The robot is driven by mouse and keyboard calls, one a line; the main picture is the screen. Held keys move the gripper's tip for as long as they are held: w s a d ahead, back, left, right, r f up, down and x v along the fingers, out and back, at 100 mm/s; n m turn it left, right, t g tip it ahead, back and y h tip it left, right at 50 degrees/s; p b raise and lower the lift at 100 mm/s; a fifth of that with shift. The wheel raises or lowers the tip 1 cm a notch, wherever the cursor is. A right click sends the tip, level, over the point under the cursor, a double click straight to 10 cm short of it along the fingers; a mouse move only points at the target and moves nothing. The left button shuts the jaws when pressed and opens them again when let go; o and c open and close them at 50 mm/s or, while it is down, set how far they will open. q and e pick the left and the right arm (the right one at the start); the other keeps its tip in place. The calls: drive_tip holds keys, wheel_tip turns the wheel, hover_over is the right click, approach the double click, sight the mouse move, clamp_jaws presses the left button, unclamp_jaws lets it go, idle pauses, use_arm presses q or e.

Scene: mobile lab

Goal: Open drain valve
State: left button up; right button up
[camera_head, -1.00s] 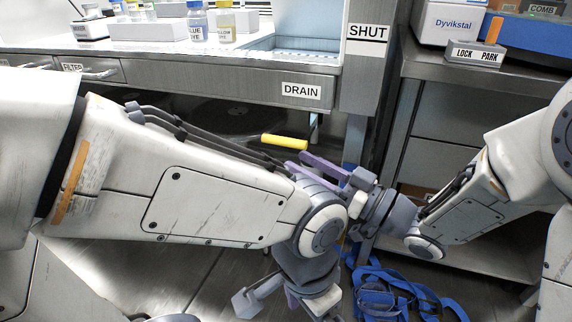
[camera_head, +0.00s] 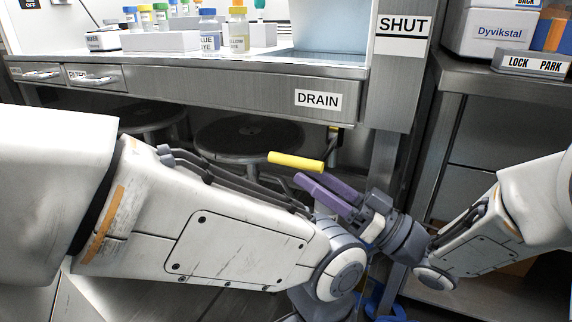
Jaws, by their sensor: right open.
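The drain valve's yellow handle (camera_head: 296,161) lies roughly level under the counter edge, below the white DRAIN label (camera_head: 318,99). A dark lever runs from its right end up under the counter. My right gripper (camera_head: 306,180) comes in from the right. Its purple fingers are open and empty, with tips just below the handle, pointing up and left. I cannot tell the depth gap between tips and handle. My left arm crosses the foreground; its gripper is below the picture's edge.
Dark round stools (camera_head: 249,138) stand under the counter (camera_head: 200,85). Bottles and white boxes stand on the counter. A grey metal bench (camera_head: 500,85) with a LOCK PARK block (camera_head: 533,64) is at right. Blue straps (camera_head: 388,308) lie on the floor.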

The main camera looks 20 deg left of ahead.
sight(286, 160)
drive_tip(key=b+x, duration=0.1)
drive_tip(key=x, duration=0.4)
drive_tip(key=shift+a+b, duration=0.1)
drive_tip(key=shift+b, duration=0.25)
drive_tip(key=shift+a+r, duration=0.25)
drive_tip(key=shift+a, duration=0.15)
clamp_jaws()
drive_tip(key=shift+f, duration=0.1)
idle(0.7)
